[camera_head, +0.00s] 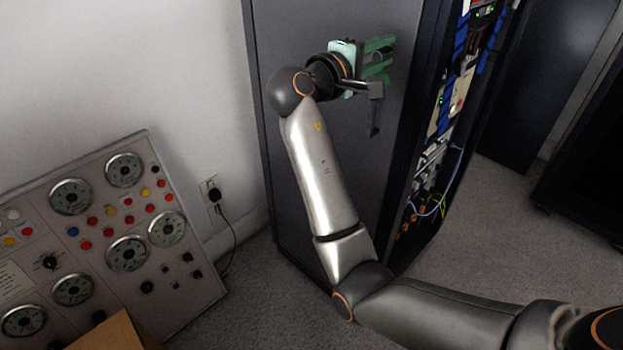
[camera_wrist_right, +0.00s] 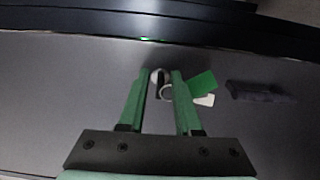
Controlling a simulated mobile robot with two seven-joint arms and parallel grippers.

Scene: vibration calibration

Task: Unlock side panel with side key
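The dark side panel (camera_head: 335,170) is the broad cabinet face in the head view, and its grey surface (camera_wrist_right: 60,90) fills the wrist view. My right gripper (camera_head: 385,57) is at its upper part. In the wrist view, the green fingers of my right gripper (camera_wrist_right: 161,78) stand apart, one on each side of the side key (camera_wrist_right: 161,85). A gap shows between them, and the key's round silver ring (camera_wrist_right: 167,92) sits there. A green tag (camera_wrist_right: 202,86) and a white tag lie beside the right finger. The lock is mostly hidden. My left gripper is not in view.
A dark handle (camera_wrist_right: 258,92) is on the panel, right of the tags. The cabinet's open front (camera_head: 440,140) holds equipment and loose cables. A gauge console (camera_head: 110,240) stands at the left, with a wall outlet (camera_head: 212,193) near it.

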